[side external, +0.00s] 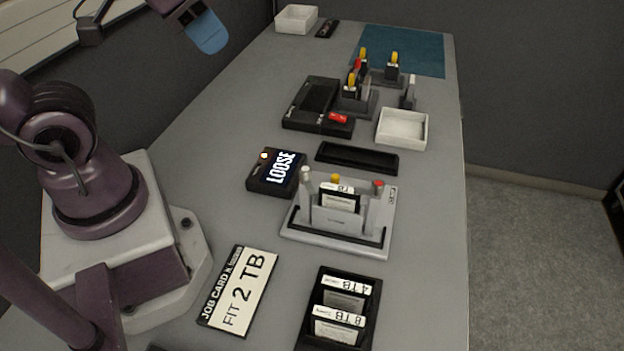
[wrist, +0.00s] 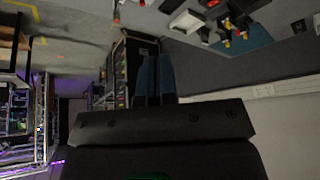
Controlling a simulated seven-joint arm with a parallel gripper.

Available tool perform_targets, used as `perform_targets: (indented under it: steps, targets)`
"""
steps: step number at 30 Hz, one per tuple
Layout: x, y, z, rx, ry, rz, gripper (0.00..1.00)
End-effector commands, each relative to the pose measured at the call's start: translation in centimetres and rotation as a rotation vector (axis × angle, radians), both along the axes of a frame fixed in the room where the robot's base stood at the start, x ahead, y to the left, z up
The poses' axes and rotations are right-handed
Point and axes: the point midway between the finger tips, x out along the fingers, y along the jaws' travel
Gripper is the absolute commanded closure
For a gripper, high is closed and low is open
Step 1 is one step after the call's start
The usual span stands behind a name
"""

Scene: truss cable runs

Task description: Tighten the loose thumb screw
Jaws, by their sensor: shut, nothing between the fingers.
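A grey fixture (side external: 333,240) stands mid-table in the side view, with a dark drive (side external: 340,198) upright in it, its label partly hidden. A red-topped post (side external: 379,184) stands at its right, a yellow cap (side external: 335,178) shows behind the drive, and a pale-topped post (side external: 306,175) is at its left. I cannot tell which is the loose thumb screw. A black box (side external: 277,173) shows "LOOSE" on its display. My gripper (side external: 208,36), with blue fingers, is high at the top left, far from the fixture. In the wrist view its fingers (wrist: 155,78) are together and empty.
A job card (side external: 240,290) reads "FIT 2 TB". A black rack (side external: 338,310) holds drives marked 4 TB and 8 TB. Behind the fixture are a black tray (side external: 357,158), a white tray (side external: 402,128) and a holder with yellow-handled tools (side external: 394,62).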

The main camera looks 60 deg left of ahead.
Motion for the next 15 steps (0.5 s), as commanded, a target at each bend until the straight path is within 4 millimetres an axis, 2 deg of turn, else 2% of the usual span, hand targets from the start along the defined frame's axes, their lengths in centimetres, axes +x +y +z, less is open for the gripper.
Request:
perform_targets:
  steps: [14,15]
  targets:
    - [0.0,0.0,0.0,0.0,0.0,0.0,1.0]
    - [0.0,0.0,0.0,0.0,0.0,0.0,0.98]
